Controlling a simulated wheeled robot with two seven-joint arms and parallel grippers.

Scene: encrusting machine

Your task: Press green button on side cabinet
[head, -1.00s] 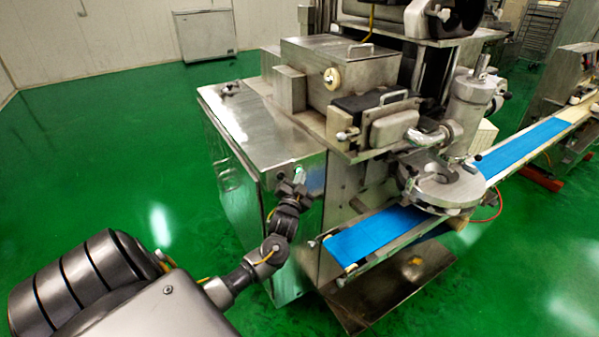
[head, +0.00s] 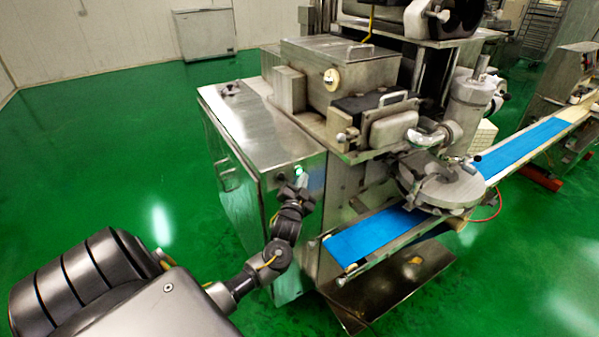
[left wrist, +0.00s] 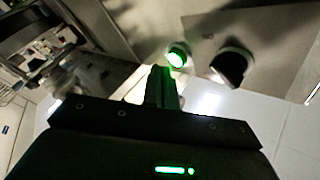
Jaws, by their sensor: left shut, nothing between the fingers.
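The green button (head: 298,171) glows on the front face of the steel side cabinet (head: 262,140), near its top right corner. It also shows lit in the left wrist view (left wrist: 177,56), with a dark round knob (left wrist: 231,66) to its right. My left gripper (head: 301,181) is shut and empty, its tip just below the button in the head view. In the left wrist view the shut fingers (left wrist: 162,88) point toward the button's lower left. I cannot tell whether they touch it. My right gripper is not in view.
A blue conveyor belt (head: 375,235) runs from right of my left arm toward the back right. A round steel turntable (head: 447,190) stands over it. The green floor (head: 110,150) left of the cabinet is clear.

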